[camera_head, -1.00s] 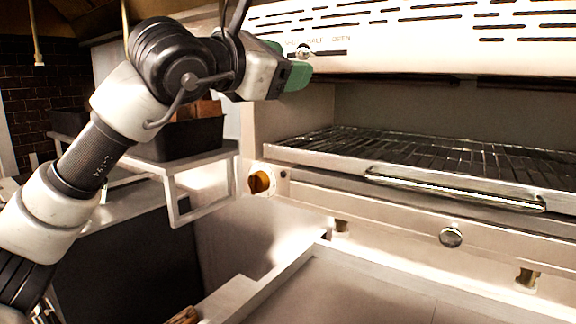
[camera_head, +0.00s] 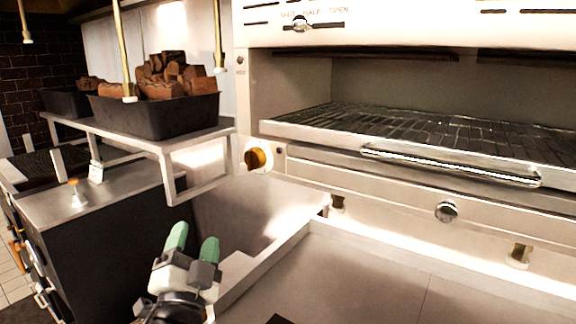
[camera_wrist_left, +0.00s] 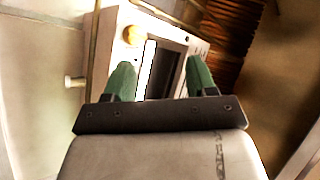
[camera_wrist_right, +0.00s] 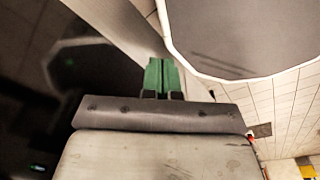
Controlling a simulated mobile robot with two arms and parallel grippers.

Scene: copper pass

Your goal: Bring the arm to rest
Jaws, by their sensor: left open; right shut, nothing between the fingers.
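My left gripper (camera_head: 194,243) is low in the head view, in front of the steel counter, with its two green fingers apart and nothing between them. In the left wrist view its fingers (camera_wrist_left: 155,80) stand wide apart, with only background between them. My right gripper is outside the head view. In the right wrist view its green fingers (camera_wrist_right: 160,76) are together, with nothing held.
A grill oven with a wire rack (camera_head: 420,138) and an orange knob (camera_head: 257,158) fills the right. A black bin of brown chunks (camera_head: 160,113) stands on a steel shelf (camera_head: 150,142) at left. A bare steel surface (camera_head: 350,275) lies below the grill.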

